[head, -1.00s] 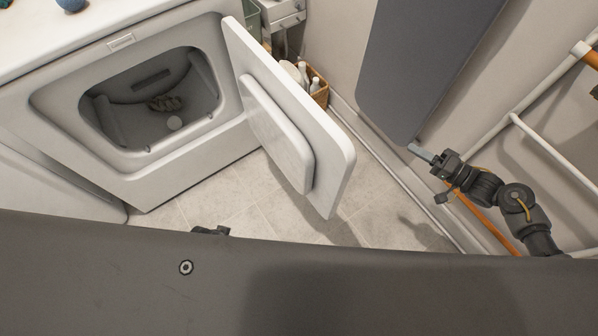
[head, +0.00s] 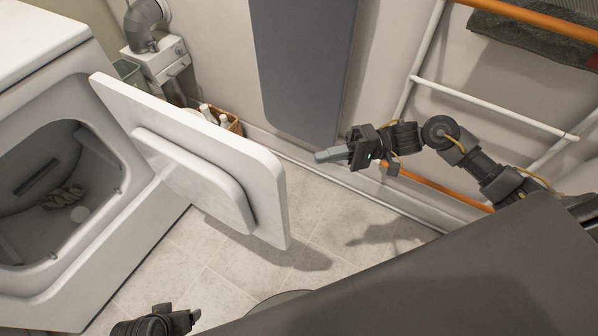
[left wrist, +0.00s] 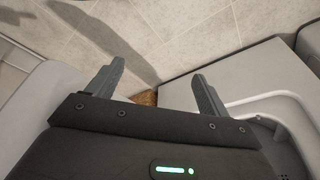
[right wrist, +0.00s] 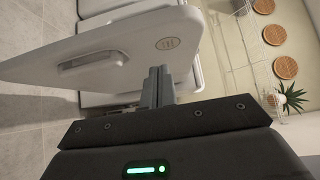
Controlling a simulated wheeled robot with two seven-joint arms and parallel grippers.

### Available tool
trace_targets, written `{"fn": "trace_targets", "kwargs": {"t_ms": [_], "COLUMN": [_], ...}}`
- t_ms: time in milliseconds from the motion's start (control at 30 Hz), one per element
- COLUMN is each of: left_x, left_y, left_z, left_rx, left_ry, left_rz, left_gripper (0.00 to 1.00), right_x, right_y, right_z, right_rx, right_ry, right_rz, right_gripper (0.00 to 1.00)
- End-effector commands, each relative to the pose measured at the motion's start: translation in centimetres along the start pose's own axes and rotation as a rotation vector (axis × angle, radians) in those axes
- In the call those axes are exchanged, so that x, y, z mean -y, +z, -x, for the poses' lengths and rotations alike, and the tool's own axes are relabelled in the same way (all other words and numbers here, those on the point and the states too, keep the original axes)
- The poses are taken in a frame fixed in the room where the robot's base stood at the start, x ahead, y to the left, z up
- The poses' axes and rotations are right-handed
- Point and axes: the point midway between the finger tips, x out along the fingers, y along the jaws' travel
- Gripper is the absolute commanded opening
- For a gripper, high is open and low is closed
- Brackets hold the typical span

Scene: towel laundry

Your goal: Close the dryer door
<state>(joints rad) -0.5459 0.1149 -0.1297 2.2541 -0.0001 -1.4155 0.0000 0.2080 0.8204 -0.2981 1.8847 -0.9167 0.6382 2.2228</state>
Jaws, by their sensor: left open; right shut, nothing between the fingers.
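The white dryer (head: 100,250) stands at the left in the head view, its drum opening showing. Its door (head: 262,190) is swung wide open, with the raised inner panel (head: 195,180) facing me. The door's outer face (right wrist: 120,50) fills the upper left of the right wrist view, beyond the shut fingers (right wrist: 157,88). My left gripper (head: 190,318) is low in the head view; its fingers (left wrist: 155,85) are open and empty.
A grey ironing board (head: 300,70) hangs on the wall behind my right gripper. A white rack (head: 490,105) with an orange rail stands at the right. A basket with white bottles (head: 220,118) sits behind the door. The tiled floor (head: 330,225) right of the door is clear.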

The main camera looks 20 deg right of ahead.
Motion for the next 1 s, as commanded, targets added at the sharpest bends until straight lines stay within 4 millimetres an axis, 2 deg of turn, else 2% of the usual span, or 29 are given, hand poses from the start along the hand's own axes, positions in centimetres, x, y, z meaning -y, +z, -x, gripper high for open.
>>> {"fn": "trace_targets", "kwargs": {"t_ms": [33,200,400,600,1000], "left_x": [0.0,0.0,0.1,0.1,0.1], "left_y": [0.0,-0.1,-0.1,-0.1,-0.1], "left_z": [0.1,0.5,0.8,0.9,1.2], "left_rx": [-0.001,-0.005,-0.005,-0.004,-0.007], "left_ry": [0.0,0.0,-0.001,-0.001,-0.001], "left_rz": [0.0,0.001,0.002,0.002,0.002], "left_gripper": [0.8,0.8,0.8,0.8,0.8], "right_x": [0.0,0.0,-0.1,-0.1,0.0], "right_y": [0.0,0.0,2.0,2.8,2.9], "right_z": [-1.2,-4.5,-6.4,-7.2,-7.3], "right_rx": [0.003,0.001,0.0,-0.002,-0.001], "right_ry": [-0.004,-0.003,0.0,0.0,0.001], "right_rz": [0.001,0.001,0.0,0.001,0.0], "right_gripper": [0.0,0.0,0.0,0.0,0.0]}}
